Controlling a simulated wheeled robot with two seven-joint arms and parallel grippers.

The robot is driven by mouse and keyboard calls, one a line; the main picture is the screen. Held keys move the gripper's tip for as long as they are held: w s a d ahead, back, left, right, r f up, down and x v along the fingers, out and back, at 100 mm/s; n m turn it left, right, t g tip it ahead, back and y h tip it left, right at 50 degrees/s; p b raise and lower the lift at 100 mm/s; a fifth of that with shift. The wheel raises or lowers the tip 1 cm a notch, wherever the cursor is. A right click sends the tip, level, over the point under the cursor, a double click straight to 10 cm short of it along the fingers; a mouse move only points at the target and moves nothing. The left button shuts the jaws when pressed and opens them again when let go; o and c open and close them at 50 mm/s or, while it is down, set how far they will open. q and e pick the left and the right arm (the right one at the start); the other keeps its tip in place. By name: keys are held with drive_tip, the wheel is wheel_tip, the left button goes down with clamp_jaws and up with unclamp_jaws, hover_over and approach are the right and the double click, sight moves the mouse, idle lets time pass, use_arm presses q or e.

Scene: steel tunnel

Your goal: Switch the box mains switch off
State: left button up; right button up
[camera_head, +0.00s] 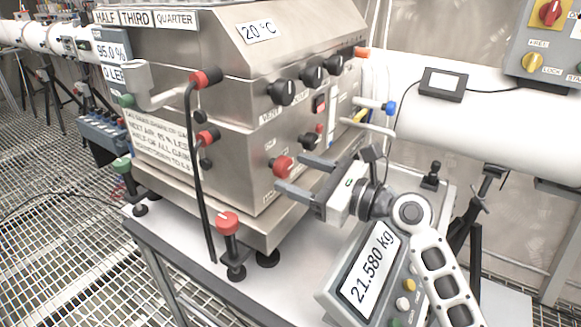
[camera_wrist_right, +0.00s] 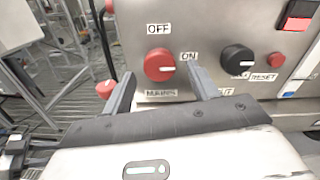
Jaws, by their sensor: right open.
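The steel box (camera_head: 235,110) stands on a bench. Its mains switch (camera_head: 282,166) is a red round knob low on the front panel. In the right wrist view, the mains switch (camera_wrist_right: 159,65) has a MAINS label below it, OFF above and ON at its right. Its white pointer line points right, toward ON. My right gripper (camera_head: 289,172) is open in front of the knob. In the right wrist view its fingers (camera_wrist_right: 160,76) appear on either side of the knob; I cannot tell whether they touch it. My left gripper is out of view.
A black knob (camera_wrist_right: 237,60) and a red RESET button (camera_wrist_right: 276,60) sit right of the switch. A scale display (camera_head: 371,266) reading 21.580 kg stands below my right arm. A red-topped foot (camera_head: 228,222) stands at the box's near corner.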

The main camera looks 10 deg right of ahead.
drive_tip(key=shift+x, duration=1.15)
drive_tip(key=c, duration=1)
